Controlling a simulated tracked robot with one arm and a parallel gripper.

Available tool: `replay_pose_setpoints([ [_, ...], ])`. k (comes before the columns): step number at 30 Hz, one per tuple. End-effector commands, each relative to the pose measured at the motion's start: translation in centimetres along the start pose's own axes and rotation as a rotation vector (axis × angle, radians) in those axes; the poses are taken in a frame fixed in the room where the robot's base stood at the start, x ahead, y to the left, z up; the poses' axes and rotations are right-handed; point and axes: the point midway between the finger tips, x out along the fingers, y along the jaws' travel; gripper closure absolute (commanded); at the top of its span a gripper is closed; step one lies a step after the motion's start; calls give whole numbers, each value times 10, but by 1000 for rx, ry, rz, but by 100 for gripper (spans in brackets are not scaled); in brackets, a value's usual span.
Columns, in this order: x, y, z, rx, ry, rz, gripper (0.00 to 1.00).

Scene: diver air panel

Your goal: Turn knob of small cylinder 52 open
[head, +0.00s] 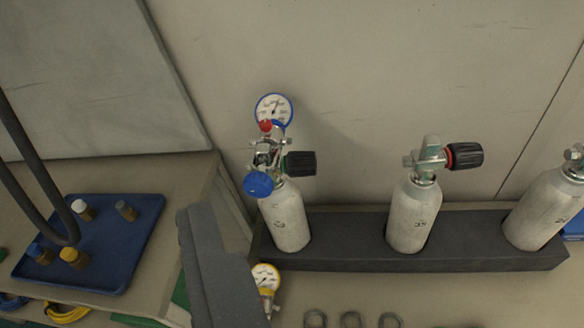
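Several small pale grey cylinders stand in a dark rack. The left cylinder (286,218) has a regulator with a blue-rimmed gauge (273,110), a blue knob (258,184) and a black valve knob (300,163) pointing right. The middle cylinder (412,214) has a bare valve and a black knob (465,156) with a red ring, also pointing right. The right cylinder (548,208) is cut by the picture edge. Their number marks are too small to read surely. A grey part, apparently my gripper (218,268), is in front, left of the left cylinder; its opening is not clear.
The dark rack (350,254) stands against a pale wall. A yellow-rimmed gauge (266,277) and several metal rings (350,320) are below the rack.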

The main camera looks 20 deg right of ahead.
Motion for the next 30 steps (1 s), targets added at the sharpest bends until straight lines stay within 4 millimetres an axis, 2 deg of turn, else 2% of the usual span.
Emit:
replay_pose_setpoints([
  [1, 27, 19, 13, 66, -7, 3, 43],
  [6, 92, 72, 56, 290, 32, -10, 43],
  [12, 143, 126, 115, 580, 94, -40, 43],
  [15, 157, 150, 143, 737, 143, -61, 43],
  [18, 164, 170, 167, 889, 196, -83, 43],
  [21, 165, 188, 184, 1019, 253, -102, 43],
  [24, 164, 200, 194, 1113, 301, -119, 43],
  [30, 162, 211, 204, 1199, 349, -136, 43],
])
